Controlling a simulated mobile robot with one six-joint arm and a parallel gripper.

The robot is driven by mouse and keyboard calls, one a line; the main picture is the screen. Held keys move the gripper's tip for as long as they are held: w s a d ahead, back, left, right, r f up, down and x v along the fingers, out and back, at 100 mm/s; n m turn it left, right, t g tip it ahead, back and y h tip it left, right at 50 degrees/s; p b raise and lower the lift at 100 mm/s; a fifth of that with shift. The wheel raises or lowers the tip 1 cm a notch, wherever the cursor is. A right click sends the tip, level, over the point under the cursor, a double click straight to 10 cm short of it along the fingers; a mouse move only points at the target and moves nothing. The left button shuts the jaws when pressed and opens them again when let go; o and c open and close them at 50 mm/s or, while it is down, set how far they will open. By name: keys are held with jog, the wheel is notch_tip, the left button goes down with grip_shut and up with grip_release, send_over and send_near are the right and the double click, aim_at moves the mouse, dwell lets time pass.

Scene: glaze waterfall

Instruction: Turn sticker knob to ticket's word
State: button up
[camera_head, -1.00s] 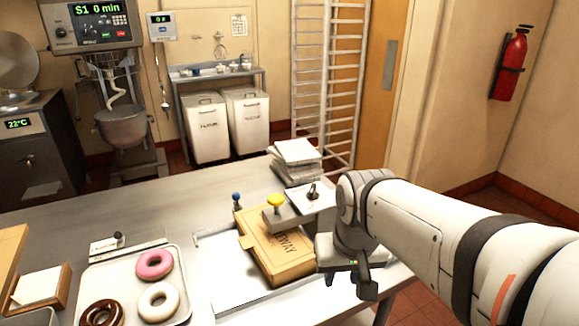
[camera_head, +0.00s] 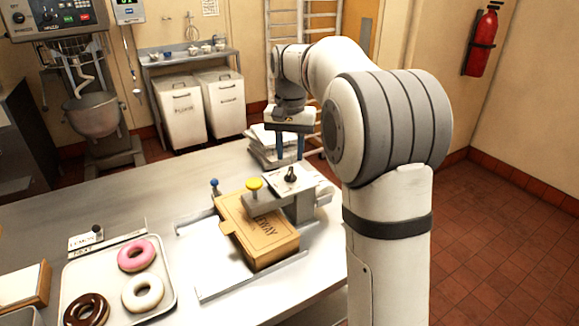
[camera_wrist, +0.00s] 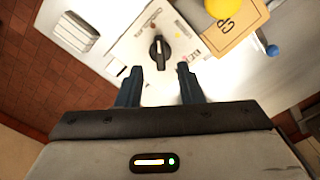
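The sticker knob, a black pointer knob (camera_head: 290,175), sits on a white plate (camera_head: 302,184) atop a grey sticker machine. In the wrist view the black knob (camera_wrist: 158,50) shows ahead of the fingertips, with small coloured marks around it too small to read. My gripper (camera_head: 290,150) is above and behind the knob, pointing down. In the wrist view my gripper (camera_wrist: 160,80) has its two blue fingers apart, with nothing between them. A small white ticket (camera_head: 86,242) lies in a holder at the table's left; its word seems to read LEMON.
A yellow button (camera_head: 254,184) stands over a cardboard box (camera_head: 262,232) beside the knob. A blue-topped post (camera_head: 214,187) is at the box's back corner. A tray (camera_head: 165,285) holds doughnuts. Stacked white boxes (camera_head: 262,150) stand behind the machine.

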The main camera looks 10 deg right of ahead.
aim_at(290, 170)
notch_tip(290, 170, down, 5)
jog(key=shift+f, duration=0.1)
dwell(0.3)
grip_shut()
